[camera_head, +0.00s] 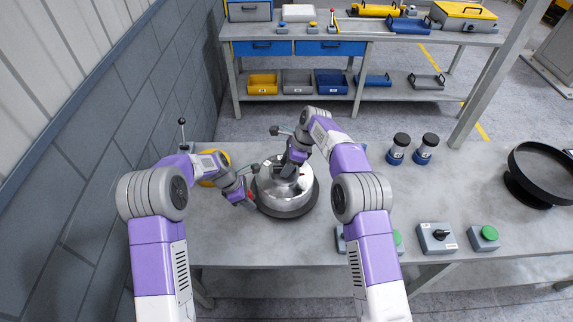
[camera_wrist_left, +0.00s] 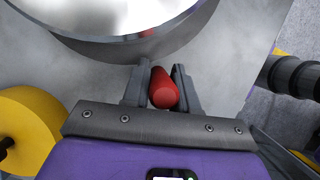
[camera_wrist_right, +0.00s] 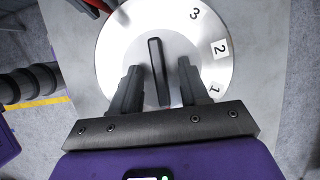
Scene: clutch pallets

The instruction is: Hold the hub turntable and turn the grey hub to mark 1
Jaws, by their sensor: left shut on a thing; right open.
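The hub turntable stands on the near bench with a dark round base (camera_head: 284,211) and a shiny grey hub (camera_head: 292,193) on it. My left gripper (camera_wrist_left: 160,78) is shut on a red handle (camera_wrist_left: 164,92) at the turntable's left side in the head view. My right gripper (camera_wrist_right: 159,70) is above the hub, its open fingers on either side of a black bar (camera_wrist_right: 156,58). Gaps show between bar and fingers. In the right wrist view the hub's face (camera_wrist_right: 125,45) carries marks 3, 2 and 1, with 1 (camera_wrist_right: 214,88) lowest, near the right finger.
Two dark-capped jars (camera_head: 422,150) stand right of the turntable. A rotary switch box (camera_head: 437,238), a green button box (camera_head: 484,238) and a black ring stand (camera_head: 541,172) are further right. A yellow round thing (camera_wrist_left: 25,130) is close left of my left gripper.

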